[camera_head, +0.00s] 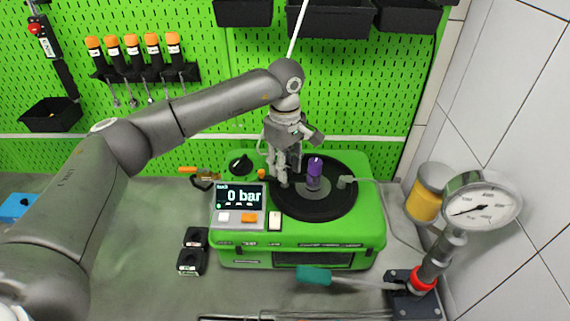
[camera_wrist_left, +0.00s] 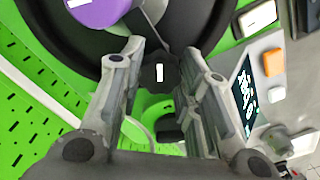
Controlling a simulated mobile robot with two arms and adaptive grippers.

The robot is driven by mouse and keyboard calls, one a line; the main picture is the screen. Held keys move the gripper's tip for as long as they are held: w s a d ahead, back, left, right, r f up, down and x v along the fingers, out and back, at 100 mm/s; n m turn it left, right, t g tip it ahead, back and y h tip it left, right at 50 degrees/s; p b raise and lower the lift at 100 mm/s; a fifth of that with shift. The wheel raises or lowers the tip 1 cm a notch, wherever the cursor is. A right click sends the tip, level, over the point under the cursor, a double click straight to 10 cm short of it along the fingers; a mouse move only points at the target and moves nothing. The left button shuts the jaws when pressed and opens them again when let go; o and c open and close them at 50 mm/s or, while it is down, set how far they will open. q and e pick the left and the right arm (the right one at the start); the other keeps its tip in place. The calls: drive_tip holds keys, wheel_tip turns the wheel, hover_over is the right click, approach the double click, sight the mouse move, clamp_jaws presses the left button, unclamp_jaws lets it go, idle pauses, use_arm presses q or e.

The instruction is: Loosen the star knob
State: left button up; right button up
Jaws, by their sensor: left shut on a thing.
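The star knob (camera_wrist_left: 158,77) is dark with a white mark on top. In the left wrist view it sits between the fingertips of my left gripper (camera_wrist_left: 157,68). My left gripper also shows in the head view (camera_head: 283,180), pointing down at the left part of the black round plate (camera_head: 322,209) on the green pump testbench (camera_head: 300,236). It is shut on the star knob; the fingers hide the knob in the head view. My right gripper is not in view.
A purple-topped cylinder (camera_head: 314,172) stands on the plate just right of my gripper. The display (camera_head: 240,198) reads 0 bar. A pressure gauge (camera_head: 482,204) and a yellow jar (camera_head: 428,192) stand at the right. Black bins (camera_head: 376,17) hang above on the green pegboard.

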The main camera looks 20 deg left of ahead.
use_arm(q)
drive_tip(key=shift+f+n+b, duration=0.1)
drive_tip(key=shift+n+b, duration=0.8)
drive_tip(key=shift+b, duration=0.15)
drive_tip(key=n+b, duration=0.2)
drive_tip(key=shift+n, duration=0.3)
drive_tip(key=n+b, duration=0.2)
drive_tip(key=n, duration=0.1)
drive_tip(key=shift+n+b, duration=0.3)
drive_tip(key=shift+b, duration=0.05)
drive_tip(key=n+b, duration=0.2)
drive_tip(key=n, duration=0.1)
drive_tip(key=shift+n, duration=0.3)
drive_tip(key=n, duration=0.2)
drive_tip(key=n+b, duration=0.1)
drive_tip(key=n, duration=0.1)
drive_tip(key=n+b, duration=0.1)
drive_tip(key=n, duration=0.1)
drive_tip(key=shift+w+r, duration=0.1)
drive_tip(key=shift+r, duration=0.15)
drive_tip(key=n+b, duration=0.1)
drive_tip(key=n, duration=0.3)
drive_tip(key=shift+r+n+b, duration=0.15)
drive_tip(key=shift+n+b, duration=0.3)
drive_tip(key=shift+n, duration=0.65)
